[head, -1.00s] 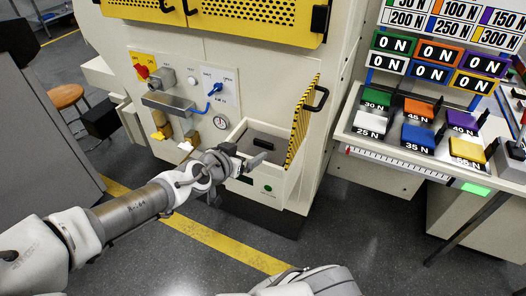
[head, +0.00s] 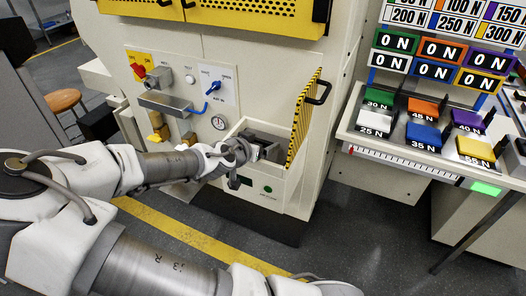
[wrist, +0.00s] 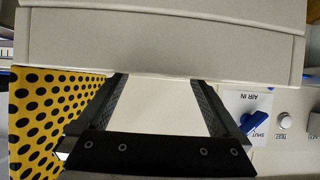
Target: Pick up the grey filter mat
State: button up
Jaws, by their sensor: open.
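My gripper (head: 264,149) is inside or just over the open bin (head: 287,183) at the front of the cream machine. In the wrist view its two dark fingers stand wide apart, with a pale surface between them (wrist: 162,90). The dark, flat thing that lay in the bin, likely the grey filter mat, is now behind my gripper in the head view. I cannot tell it from the dark fingers there. I cannot make it out in the wrist view, and nothing shows between the fingers.
A yellow-and-black perforated door panel (head: 303,118) with a black handle stands at the bin's right; it is close to the fingers in the wrist view (wrist: 50,110). A shelf of coloured blocks (head: 422,137) stands right.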

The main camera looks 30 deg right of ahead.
jog(key=shift+w+d+f, duration=0.25)
jog(key=shift+w+d, duration=0.05)
jog(key=shift+d, duration=0.1)
jog(key=c, duration=1.2)
